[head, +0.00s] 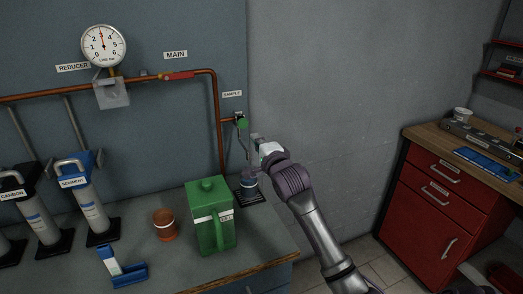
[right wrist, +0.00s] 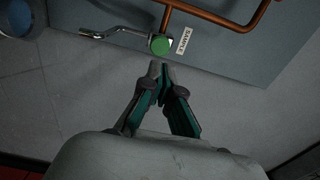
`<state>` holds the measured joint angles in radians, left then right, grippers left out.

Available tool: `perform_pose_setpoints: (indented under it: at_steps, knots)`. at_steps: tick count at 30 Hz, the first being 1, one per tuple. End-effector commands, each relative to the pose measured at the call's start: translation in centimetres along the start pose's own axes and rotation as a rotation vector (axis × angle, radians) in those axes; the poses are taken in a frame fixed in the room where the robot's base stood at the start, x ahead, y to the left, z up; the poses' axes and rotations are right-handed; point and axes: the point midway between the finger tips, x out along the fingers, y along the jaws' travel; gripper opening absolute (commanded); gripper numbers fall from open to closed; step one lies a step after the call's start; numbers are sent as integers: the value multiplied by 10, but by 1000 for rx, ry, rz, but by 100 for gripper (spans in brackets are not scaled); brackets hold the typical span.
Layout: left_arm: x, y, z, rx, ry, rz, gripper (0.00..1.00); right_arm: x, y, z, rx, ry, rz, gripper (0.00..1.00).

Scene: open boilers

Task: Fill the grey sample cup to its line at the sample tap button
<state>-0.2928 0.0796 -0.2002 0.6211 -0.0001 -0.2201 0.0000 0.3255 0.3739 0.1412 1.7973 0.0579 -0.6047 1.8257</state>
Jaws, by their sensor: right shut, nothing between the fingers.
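The sample tap's green button (head: 241,121) sits on the end of the copper pipe, under the SAMPLE label. It also shows in the right wrist view (right wrist: 160,46), straight ahead of my fingertips. A small grey-blue cup (head: 249,187) stands under the tap's spout on a dark tray (head: 252,199); its line and fill level are too small to tell. My right gripper (head: 256,140) is shut and empty, just right of the button; it shows in the right wrist view (right wrist: 161,70), with a small gap to the button. My left gripper is out of view.
A green lidded jug (head: 208,222) and a brown pot (head: 164,225) stand left of the tray on the counter. Blue-topped and black-topped filter cylinders stand farther left. A pressure gauge (head: 103,46) hangs on the wall. A red cabinet (head: 436,207) stands at right.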

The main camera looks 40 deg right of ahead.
Motion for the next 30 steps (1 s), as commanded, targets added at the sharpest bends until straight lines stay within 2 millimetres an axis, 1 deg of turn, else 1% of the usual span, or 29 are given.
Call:
perform_pose_setpoints:
  at_steps: [1, 3, 7, 12, 26, 28, 29, 30]
  knots:
    - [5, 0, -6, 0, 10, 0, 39, -10, 2, 0, 0, 0, -2, 0]
    - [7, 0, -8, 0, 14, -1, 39, -19, 2, 1, 1, -1, 0, 0]
    - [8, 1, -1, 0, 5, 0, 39, -29, 1, 0, 0, 0, 1, 0]
    - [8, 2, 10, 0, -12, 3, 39, -32, 0, 0, -1, 0, 1, 0]
    - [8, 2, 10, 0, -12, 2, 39, -32, 1, 0, -2, -1, 3, 0]
    - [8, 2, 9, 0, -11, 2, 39, -35, 8, 3, -24, -5, 20, 0]
    - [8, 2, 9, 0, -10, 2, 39, -38, 14, 6, -46, -8, 36, 0]
    - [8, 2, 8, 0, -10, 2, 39, -43, 26, 11, -88, -16, 66, 0]
